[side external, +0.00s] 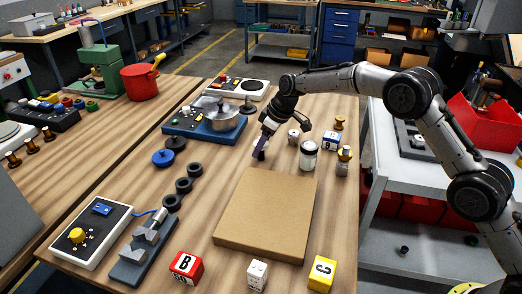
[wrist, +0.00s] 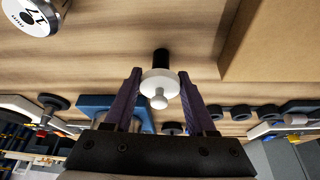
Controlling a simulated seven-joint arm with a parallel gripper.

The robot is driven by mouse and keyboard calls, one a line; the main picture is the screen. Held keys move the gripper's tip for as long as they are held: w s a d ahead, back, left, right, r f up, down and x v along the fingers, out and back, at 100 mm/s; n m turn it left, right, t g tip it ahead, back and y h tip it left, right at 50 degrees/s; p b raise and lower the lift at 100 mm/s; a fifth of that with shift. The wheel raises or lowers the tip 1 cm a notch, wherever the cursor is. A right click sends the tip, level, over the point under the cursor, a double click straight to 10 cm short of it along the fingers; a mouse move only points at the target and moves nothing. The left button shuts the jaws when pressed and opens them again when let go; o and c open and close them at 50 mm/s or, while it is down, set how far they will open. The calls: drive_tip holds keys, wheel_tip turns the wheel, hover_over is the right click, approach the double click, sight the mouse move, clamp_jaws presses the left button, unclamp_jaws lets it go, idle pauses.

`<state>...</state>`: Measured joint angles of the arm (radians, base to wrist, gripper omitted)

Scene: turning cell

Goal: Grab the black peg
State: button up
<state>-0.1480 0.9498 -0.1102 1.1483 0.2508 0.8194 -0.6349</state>
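In the wrist view, a piece with a white round collar and knob (wrist: 160,84) and a black shaft (wrist: 161,57) lies between my two purple fingers; I take the black part as the black peg. My gripper (wrist: 161,76) is open, its fingertips on either side of the collar. Whether they touch it cannot be told. In the side view, my gripper (side external: 260,154) points down close to the table, left of the white-and-black jar (side external: 308,156). The peg is mostly hidden there by the fingers.
A tan board (side external: 266,215) lies just in front of my gripper. Black rings (side external: 183,185) and a blue hotplate with a pot (side external: 222,120) are to the left.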

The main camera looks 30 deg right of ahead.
clamp_jaws()
drive_tip(key=shift+r, duration=0.1)
